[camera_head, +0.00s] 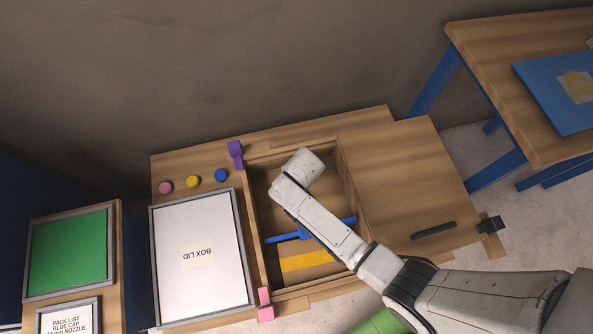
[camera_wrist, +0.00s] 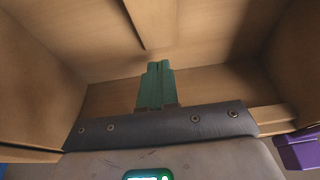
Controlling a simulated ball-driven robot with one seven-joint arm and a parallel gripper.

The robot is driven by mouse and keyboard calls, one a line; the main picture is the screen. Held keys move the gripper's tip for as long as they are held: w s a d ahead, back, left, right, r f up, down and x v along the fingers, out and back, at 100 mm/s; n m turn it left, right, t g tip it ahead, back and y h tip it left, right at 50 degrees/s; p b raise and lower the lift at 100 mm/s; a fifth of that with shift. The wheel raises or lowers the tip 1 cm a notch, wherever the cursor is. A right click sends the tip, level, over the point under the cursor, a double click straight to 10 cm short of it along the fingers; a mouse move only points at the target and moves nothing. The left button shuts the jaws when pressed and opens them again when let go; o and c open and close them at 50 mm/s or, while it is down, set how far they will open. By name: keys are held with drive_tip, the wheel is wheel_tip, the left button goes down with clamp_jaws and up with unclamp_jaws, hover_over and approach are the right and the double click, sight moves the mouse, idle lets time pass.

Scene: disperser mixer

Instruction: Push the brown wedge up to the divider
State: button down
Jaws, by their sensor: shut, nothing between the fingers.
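My gripper (camera_wrist: 158,66) has green fingers. They are pressed together with nothing between them, pointing into a wooden box interior in the wrist view. In the head view the open wooden box (camera_head: 339,168) sits on the bench, and my arm's wrist is over its far part, hiding the fingers. A brown wooden piece with a dark straight edge (camera_wrist: 152,24) lies ahead of the fingers in the wrist view. I cannot tell whether it is the wedge or the divider, or whether the fingers touch it. No brown wedge stands out clearly in the head view.
A blue bar (camera_head: 281,238) crosses the box, partly behind my arm, with a yellow strip (camera_head: 305,261) nearer. Purple (camera_head: 236,154) and pink (camera_head: 265,304) blocks stand at the box's left corners. A white box lid (camera_head: 198,225) lies left.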

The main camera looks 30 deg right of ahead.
drive_tip(key=shift+x, duration=1.15)
drive_tip(key=s+p, duration=0.1)
drive_tip(key=s, duration=0.1)
drive_tip(key=s+a, duration=0.1)
drive_tip(key=s, duration=0.1)
drive_tip(key=s+a+p, duration=0.1)
drive_tip(key=s, duration=0.2)
drive_tip(key=shift+r+p, duration=0.1)
drive_tip(key=shift+p, duration=0.2)
drive_tip(key=shift+s+a, duration=0.2)
drive_tip(key=shift+s, duration=0.2)
